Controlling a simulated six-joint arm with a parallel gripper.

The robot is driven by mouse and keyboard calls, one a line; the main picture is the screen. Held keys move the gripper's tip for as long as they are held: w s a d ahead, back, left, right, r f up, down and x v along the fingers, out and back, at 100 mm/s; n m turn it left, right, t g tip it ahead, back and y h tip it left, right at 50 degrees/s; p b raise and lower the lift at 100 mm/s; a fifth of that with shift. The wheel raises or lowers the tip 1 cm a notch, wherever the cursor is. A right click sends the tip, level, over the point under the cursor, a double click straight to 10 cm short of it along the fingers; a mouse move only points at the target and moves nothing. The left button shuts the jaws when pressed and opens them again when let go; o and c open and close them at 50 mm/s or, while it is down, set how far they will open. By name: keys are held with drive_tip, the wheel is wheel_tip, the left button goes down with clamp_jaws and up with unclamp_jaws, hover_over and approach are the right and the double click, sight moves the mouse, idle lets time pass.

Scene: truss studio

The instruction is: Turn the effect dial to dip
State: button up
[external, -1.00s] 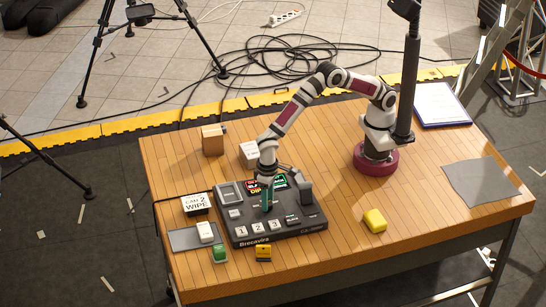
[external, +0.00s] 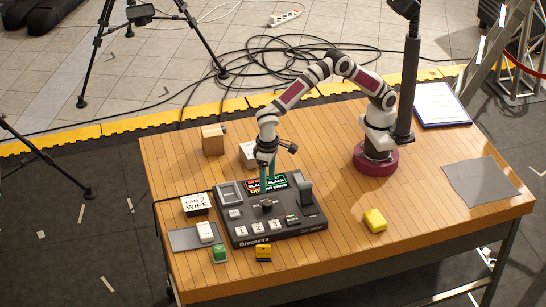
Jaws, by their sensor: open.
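The dark switcher console (external: 311,222) lies on the wooden table, with numbered buttons 1, 2 and 3 (external: 258,228) along its front. The effect dial (external: 267,206) is a dark knob near the console's middle. Its pointer direction is too small to read. A lit label panel (external: 281,182) behind it shows red, white, green and yellow lettering, including "DIP". My gripper (external: 267,188) has teal fingers pointing down. It is open and empty, above and behind the dial, apart from it, and partly covers the panel.
An upright lever (external: 306,190) stands at the console's right. A "CAM 2 WIPE" sign (external: 196,203) stands to the left. A yellow block (external: 374,220) lies right of the console, and a wooden block (external: 213,140) sits behind.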

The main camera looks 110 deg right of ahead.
wheel_tip(320, 180, up, 7)
idle(0.4)
drive_tip(key=s+d+r+n+y, duration=0.1)
drive_tip(key=s+d+r, duration=0.25)
drive_tip(key=s, duration=0.45)
drive_tip(key=s+d+r, duration=0.3)
drive_tip(key=s+d, duration=0.2)
drive_tip(key=s, duration=0.2)
drive_tip(key=s+d+f, duration=0.1)
drive_tip(key=s+f, duration=0.1)
drive_tip(key=s, duration=0.7)
drive_tip(key=s+d+f+n, duration=0.1)
drive_tip(key=s+d+f, duration=0.1)
drive_tip(key=s, duration=0.7)
drive_tip(key=shift+d+f+y, duration=0.25)
drive_tip(key=shift+f+y, duration=0.15)
drive_tip(key=shift+f, duration=0.15)
drive_tip(key=shift+w, duration=0.1)
